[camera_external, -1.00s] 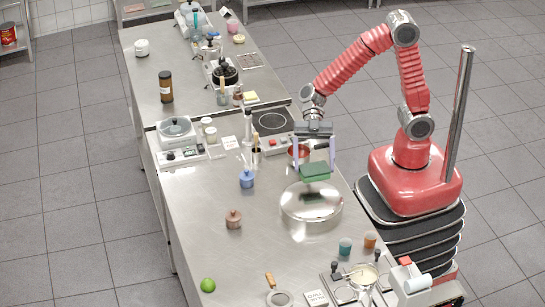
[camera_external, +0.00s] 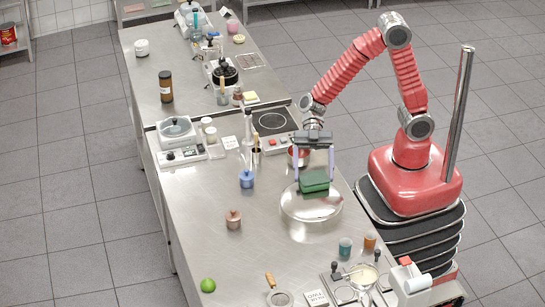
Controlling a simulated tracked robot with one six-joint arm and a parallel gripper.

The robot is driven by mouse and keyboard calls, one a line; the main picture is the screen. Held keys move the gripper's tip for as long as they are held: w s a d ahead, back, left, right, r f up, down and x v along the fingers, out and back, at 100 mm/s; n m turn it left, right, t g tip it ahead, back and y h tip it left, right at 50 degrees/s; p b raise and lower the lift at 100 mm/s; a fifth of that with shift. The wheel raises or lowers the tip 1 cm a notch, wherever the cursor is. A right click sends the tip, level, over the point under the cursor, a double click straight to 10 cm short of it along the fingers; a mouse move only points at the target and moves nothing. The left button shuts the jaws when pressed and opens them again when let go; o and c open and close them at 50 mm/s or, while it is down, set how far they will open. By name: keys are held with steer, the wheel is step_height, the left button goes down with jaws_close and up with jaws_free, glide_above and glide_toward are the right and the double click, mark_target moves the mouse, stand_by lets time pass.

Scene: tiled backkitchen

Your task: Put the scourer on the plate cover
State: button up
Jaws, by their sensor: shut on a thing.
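The green scourer (camera_external: 314,182) is between the fingers of my gripper (camera_external: 314,179), which is shut on it. It is at the top of the plate cover (camera_external: 310,208), a shiny domed metal lid standing on the steel counter. The scourer overlaps the upper part of the dome in the picture. I cannot tell whether it touches the dome or hangs just above it. The scourer hides the top of the cover.
A blue pot (camera_external: 247,179) and a brown pot (camera_external: 233,219) stand to the left. A teal cup (camera_external: 345,246) and an orange cup (camera_external: 370,242) are in front. The counter's left front is mostly clear.

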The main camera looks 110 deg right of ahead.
steer(key=o, duration=1)
steer(key=shift+s+d+r, duration=0.1)
steer(key=shift+d+r, duration=0.1)
steer(key=shift+d, duration=0.15)
steer(key=v, duration=1.1)
steer(key=shift+s+r, duration=0.1)
steer(key=shift+r, duration=0.05)
